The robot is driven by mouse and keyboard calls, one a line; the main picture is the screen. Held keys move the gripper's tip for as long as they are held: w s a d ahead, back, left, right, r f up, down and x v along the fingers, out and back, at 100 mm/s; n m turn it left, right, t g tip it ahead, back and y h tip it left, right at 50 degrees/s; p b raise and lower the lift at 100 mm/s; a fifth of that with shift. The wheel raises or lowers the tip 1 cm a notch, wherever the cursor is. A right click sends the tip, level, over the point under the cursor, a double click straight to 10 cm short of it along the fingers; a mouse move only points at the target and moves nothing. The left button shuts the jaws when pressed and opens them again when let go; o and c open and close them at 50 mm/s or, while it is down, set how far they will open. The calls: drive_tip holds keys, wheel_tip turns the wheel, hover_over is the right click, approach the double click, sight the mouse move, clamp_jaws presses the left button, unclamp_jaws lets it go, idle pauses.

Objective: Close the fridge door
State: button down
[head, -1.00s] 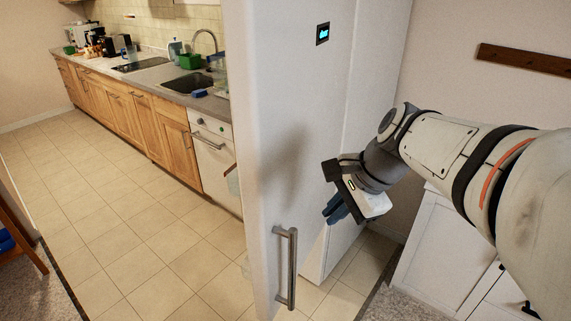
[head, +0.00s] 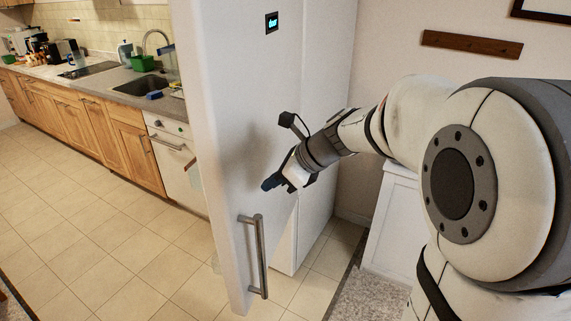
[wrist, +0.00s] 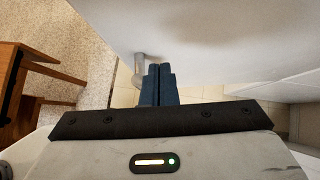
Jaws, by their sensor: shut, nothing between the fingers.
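The fridge door (head: 232,130) is a tall white panel with a small lit display near its top. It stands ajar, with a gap to the white fridge body (head: 318,130) behind it on the right. Its vertical metal handle (head: 261,256) is on the lower part of the door. In the wrist view the white door (wrist: 220,40) fills the upper part, with the handle (wrist: 139,68) just beyond the fingertips. My gripper (head: 268,184) is shut and empty, its dark blue fingers (wrist: 158,82) together, above the handle and close to the door's outer face. I cannot tell whether it touches.
Wooden kitchen cabinets (head: 95,120) with a sink and a white dishwasher (head: 175,160) line the left. The tiled floor (head: 90,230) in front is clear. A white cabinet (head: 392,225) stands to the right. Wooden furniture (wrist: 25,85) shows in the wrist view.

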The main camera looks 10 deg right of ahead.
sight(243, 187)
drive_tip(key=shift+w+a+f+p, duration=0.2)
drive_tip(key=shift+w+a, duration=0.3)
drive_tip(key=shift+a, duration=0.5)
drive_tip(key=shift+w+a+f+p, duration=0.1)
drive_tip(key=shift+w+a+p, duration=0.3)
drive_tip(key=shift+a, duration=0.6)
drive_tip(key=shift+w, duration=0.1)
